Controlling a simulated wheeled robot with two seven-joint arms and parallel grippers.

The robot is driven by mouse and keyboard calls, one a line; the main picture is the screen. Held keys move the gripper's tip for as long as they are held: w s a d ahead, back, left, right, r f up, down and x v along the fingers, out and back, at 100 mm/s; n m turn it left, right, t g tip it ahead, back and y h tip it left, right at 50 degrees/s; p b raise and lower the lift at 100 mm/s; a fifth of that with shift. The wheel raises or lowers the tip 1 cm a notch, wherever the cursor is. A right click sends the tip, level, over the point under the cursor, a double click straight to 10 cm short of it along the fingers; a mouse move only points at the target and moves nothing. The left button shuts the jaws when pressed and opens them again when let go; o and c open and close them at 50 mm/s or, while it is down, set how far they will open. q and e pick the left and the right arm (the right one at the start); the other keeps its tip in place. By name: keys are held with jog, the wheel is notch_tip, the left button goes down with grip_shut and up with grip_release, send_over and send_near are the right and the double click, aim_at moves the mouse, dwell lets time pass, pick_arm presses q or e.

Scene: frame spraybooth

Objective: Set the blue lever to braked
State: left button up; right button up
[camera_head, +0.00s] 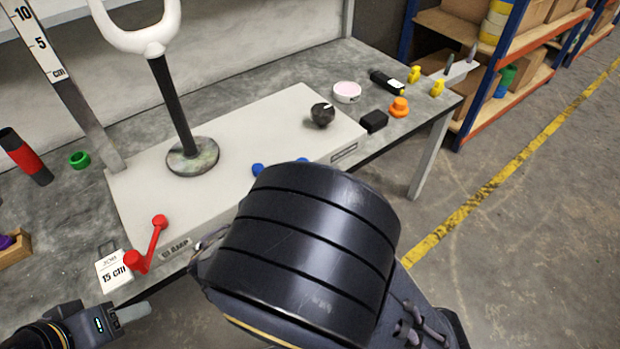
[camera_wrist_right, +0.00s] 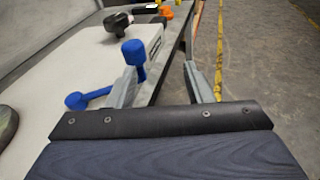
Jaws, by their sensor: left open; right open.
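The blue lever shows in the right wrist view as a blue arm with a round knob (camera_wrist_right: 133,52) standing up at one end and a blue end (camera_wrist_right: 75,100) at the left. In the head view only small blue bits (camera_head: 258,169) of it show; my right arm hides the rest. My right gripper (camera_wrist_right: 162,82) is open. The knob appears just beyond its left fingertip; I cannot tell whether they touch. The lever's setting marks are not visible. My left gripper (camera_head: 132,313) is at the lower left, away from the blue lever, empty.
A red lever (camera_head: 154,244) with a CLAMP label is on the pale box (camera_head: 265,125). A black knob (camera_head: 322,115) and a post with a white fork (camera_head: 178,115) stand there too. A 15 cm card (camera_head: 113,272) lies at the front left. Small items lie at the back right.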

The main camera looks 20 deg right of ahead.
jog(key=w+t+b, duration=0.1)
jog(key=w, duration=0.1)
jog(key=w+d+n+t+b, duration=0.1)
jog(key=w, duration=0.1)
jog(key=w+d+n+b, duration=0.1)
jog(key=w, duration=0.1)
jog(key=shift+d+f+t+b, duration=0.25)
jog(key=shift+f+t+b, duration=0.05)
jog(key=shift+t+b, duration=0.1)
pick_arm(q)
jog(key=f, duration=0.4)
jog(key=shift+w+d+f, duration=0.3)
jog(key=shift+w, duration=0.1)
pick_arm(e)
jog(key=shift+w+d+r, duration=0.1)
jog(key=shift+w+d, duration=0.1)
jog(key=shift+d, duration=0.05)
grip_shut()
